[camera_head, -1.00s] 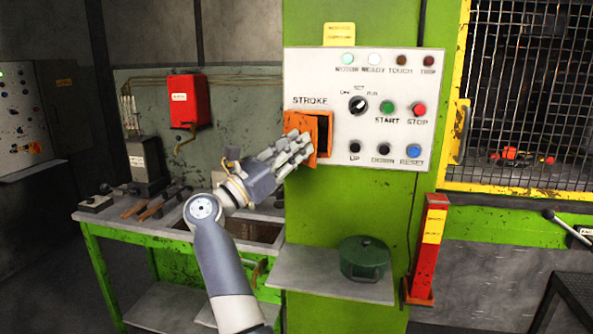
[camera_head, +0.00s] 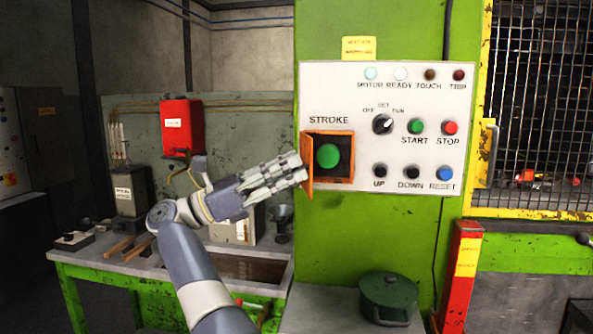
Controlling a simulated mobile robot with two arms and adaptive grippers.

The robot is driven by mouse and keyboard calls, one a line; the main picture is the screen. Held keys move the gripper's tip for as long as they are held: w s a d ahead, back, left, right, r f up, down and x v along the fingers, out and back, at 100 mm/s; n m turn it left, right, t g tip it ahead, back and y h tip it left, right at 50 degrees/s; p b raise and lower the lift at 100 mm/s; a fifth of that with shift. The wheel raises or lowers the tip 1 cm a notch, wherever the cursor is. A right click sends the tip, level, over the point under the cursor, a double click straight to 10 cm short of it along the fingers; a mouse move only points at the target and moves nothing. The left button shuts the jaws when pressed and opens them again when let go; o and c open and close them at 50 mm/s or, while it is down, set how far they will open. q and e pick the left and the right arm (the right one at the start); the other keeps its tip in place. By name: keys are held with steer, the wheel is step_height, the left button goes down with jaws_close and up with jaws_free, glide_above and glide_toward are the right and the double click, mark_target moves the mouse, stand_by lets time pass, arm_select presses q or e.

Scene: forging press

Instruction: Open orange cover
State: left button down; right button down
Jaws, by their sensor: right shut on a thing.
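The orange cover (camera_head: 308,190) is on the white control panel (camera_head: 350,100), under the word STROKE. It stands swung out at the left side of its orange frame, seen nearly edge-on. A large green button (camera_head: 328,156) shows inside the dark recess. My right gripper (camera_head: 298,168) is shut on the cover at its outer side, left of the recess. The fingers hide part of the cover. My left gripper is not in view.
A selector knob (camera_head: 383,124) and several coloured buttons sit right of the recess. A green pot (camera_head: 388,298) stands on the shelf below. A red box (camera_head: 182,126) hangs behind my arm. A red post (camera_head: 463,265) and yellow-framed mesh (camera_head: 540,100) are at right.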

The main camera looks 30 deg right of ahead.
steer(key=c, duration=1.4)
jaws_free()
steer(key=shift+c, duration=0.2)
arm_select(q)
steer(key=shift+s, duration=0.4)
arm_select(e)
step_height(320, 180, up, 10)
